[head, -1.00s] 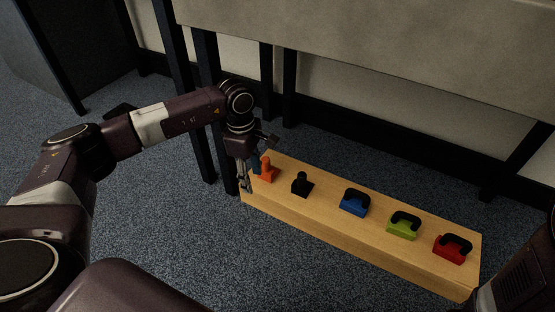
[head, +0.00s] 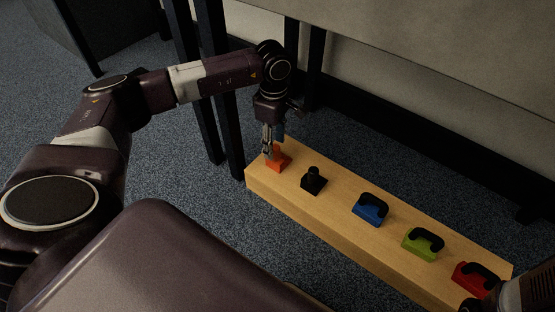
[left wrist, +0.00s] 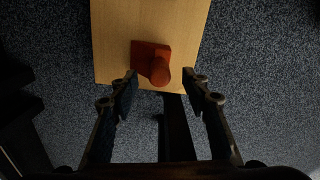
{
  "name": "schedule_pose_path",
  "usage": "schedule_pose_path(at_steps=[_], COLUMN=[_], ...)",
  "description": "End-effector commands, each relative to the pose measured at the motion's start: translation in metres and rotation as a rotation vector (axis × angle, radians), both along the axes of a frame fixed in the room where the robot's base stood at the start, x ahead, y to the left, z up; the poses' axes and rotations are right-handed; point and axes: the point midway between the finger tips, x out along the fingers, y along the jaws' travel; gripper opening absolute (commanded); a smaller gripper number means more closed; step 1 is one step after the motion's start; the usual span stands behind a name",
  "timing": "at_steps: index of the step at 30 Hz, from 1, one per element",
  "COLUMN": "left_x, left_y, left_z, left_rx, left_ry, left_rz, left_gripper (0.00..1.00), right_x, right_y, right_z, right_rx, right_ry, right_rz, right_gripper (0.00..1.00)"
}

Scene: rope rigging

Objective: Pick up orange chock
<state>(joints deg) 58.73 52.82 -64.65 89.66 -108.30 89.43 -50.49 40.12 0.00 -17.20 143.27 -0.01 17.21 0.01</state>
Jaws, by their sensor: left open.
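The orange chock (head: 279,161) stands at the far left end of the wooden block, a square base with an upright knob. In the left wrist view the chock (left wrist: 152,62) lies just ahead of the fingertips, its rounded knob pointing toward the camera. My left gripper (head: 272,150) is over the chock from above, partly hiding its knob. In the left wrist view the left gripper (left wrist: 158,85) is open, with one finger on each side of the knob and visible gaps. I cannot tell how high the fingertips are.
The wooden block (head: 340,217) also carries a black chock (head: 313,181), a blue one (head: 370,209), a green one (head: 423,243) and a red one (head: 475,278). Dark table legs (head: 222,105) stand behind the left end. Part of my right arm shows at lower right.

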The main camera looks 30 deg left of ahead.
Motion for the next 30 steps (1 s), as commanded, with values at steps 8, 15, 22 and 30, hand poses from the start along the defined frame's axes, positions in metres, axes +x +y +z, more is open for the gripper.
schedule_pose_path(at_steps=[8, 15, 22, 30], left_x=[-0.001, -0.001, -0.001, -0.001], left_y=[0.000, 0.000, 0.000, -0.001], left_z=[-0.038, -0.040, -0.040, -0.040], left_rx=[0.000, 0.000, 0.000, 0.000], left_ry=[0.001, 0.000, 0.000, 0.000], left_rz=[0.001, 0.000, 0.000, 0.000], left_gripper=[0.43, 0.43, 0.28, 0.00], right_x=[0.000, 0.000, 0.000, 0.000], right_y=[0.000, 0.000, 0.000, 0.000], right_z=[-0.038, -0.039, -0.039, -0.039], right_rx=[0.000, -0.001, -0.001, -0.001], right_ry=[0.000, 0.000, 0.000, 0.000], right_rz=[0.000, 0.000, 0.000, 0.000], right_gripper=[0.40, 0.40, 0.40, 0.40])
